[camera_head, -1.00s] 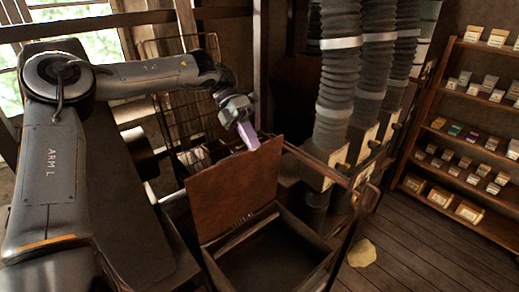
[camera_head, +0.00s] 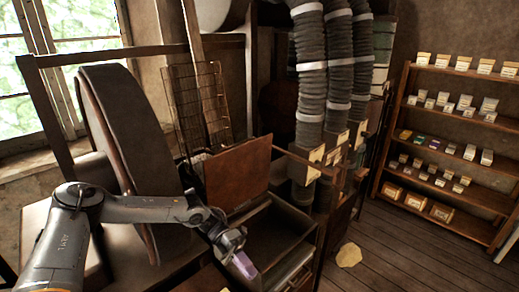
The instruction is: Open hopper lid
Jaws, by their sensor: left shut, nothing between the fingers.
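The brown hopper lid (camera_head: 237,173) stands raised, close to upright, at the back left edge of the hopper. The hopper (camera_head: 292,228) is an open dark box, and its inside shows in shadow. My left gripper (camera_head: 244,265) has purple fingertips that are shut and empty. It is in front of the hopper's near left side, below the lid and apart from it. I cannot tell whether the fingertips touch the box. My right gripper is not in view.
Ribbed grey hoses (camera_head: 309,80) with yellow tags come down just right of the hopper. A wire rack (camera_head: 198,105) and a large dark wheel-like part (camera_head: 130,140) stand to the left.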

